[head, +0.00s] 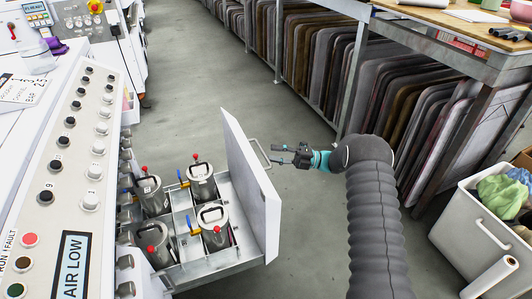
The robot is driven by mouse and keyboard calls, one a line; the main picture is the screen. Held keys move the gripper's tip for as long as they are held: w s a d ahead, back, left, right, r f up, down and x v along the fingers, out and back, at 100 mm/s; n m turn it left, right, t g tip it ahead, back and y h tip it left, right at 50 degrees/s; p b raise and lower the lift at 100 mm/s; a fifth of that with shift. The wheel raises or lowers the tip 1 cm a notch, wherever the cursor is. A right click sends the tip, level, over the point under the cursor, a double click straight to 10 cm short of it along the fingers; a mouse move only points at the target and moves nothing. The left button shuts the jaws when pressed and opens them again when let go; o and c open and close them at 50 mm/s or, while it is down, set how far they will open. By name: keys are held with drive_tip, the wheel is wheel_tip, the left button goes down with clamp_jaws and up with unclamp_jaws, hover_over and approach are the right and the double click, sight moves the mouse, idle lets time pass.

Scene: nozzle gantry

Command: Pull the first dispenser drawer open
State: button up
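The dispenser drawer (248,185) is pulled out from the machine on the left, with its white front panel standing away from the body. A metal bar handle (261,152) sits on the outer face of the panel. Several metal canisters (214,225) with red knobs stand in the drawer's compartments. My gripper (277,155) is just right of the handle, its fingers pointing left toward it. The fingers look apart with a gap between them. I cannot tell whether they touch the handle.
A sloped control panel (75,160) with knobs and an "AIR LOW" label runs along the left. A bench (450,22) with a rack of dark sheets (310,60) stands on the right. A white bin (475,230) holds rags. Grey floor is clear in the middle.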

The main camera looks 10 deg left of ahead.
drive_tip(key=v, duration=0.7)
drive_tip(key=shift+d, duration=0.25)
